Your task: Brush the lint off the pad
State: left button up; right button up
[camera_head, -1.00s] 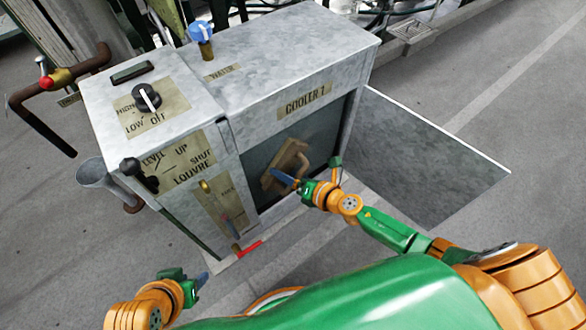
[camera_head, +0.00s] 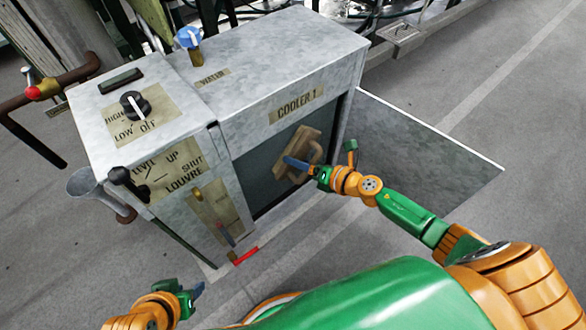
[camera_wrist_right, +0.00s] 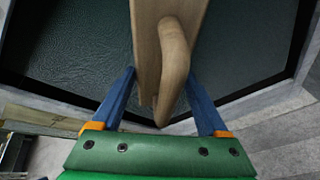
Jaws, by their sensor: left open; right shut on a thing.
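The pad is the dark, finely textured panel (camera_head: 258,185) in the open front of the grey metal cabinet labelled COOLER 1 (camera_head: 270,85). It also fills much of the right wrist view (camera_wrist_right: 75,50); I cannot make out separate lint on it. A wooden brush (camera_head: 310,136) with a curved handle is in front of the pad, and in the right wrist view (camera_wrist_right: 174,65) its handle lies between the blue fingers. My right gripper (camera_head: 303,168) is shut on the brush handle. Bristle contact with the pad is hidden. My left gripper (camera_head: 190,292) is open and empty, low at left.
An open door panel (camera_head: 415,155) stands out right of the opening. The cabinet's left part carries a black knob (camera_head: 134,104), a louvre lever (camera_head: 120,176) and a red handle (camera_head: 246,256) low down. A blue valve knob (camera_head: 188,37) stands on top. The floor before the cabinet is clear.

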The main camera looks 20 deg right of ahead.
jog(key=shift+w+d+f+b, duration=0.1)
jog(key=shift+w+d+b, duration=0.2)
jog(key=shift+d+b, duration=0.25)
jog(key=shift+w+d+b, duration=0.3)
jog(key=shift+d, duration=0.45)
jog(key=d+b, duration=0.1)
jog(key=w+d, duration=0.1)
jog(key=d, duration=0.1)
jog(key=shift+d+b, duration=0.15)
jog(key=shift+b, duration=0.25)
jog(key=s, duration=0.2)
jog(key=s+d, duration=0.2)
jog(key=s, duration=0.1)
jog(key=shift+s, duration=0.3)
jog(key=shift+s, duration=0.1)
jog(key=shift+s+d+p, duration=0.2)
jog(key=shift+s+d, duration=0.1)
jog(key=shift+s, duration=0.35)
jog(key=shift+s+d+p, duration=0.2)
jog(key=shift+s+d, duration=0.05)
jog(key=shift+s, duration=0.4)
jog(key=shift+r, duration=0.2)
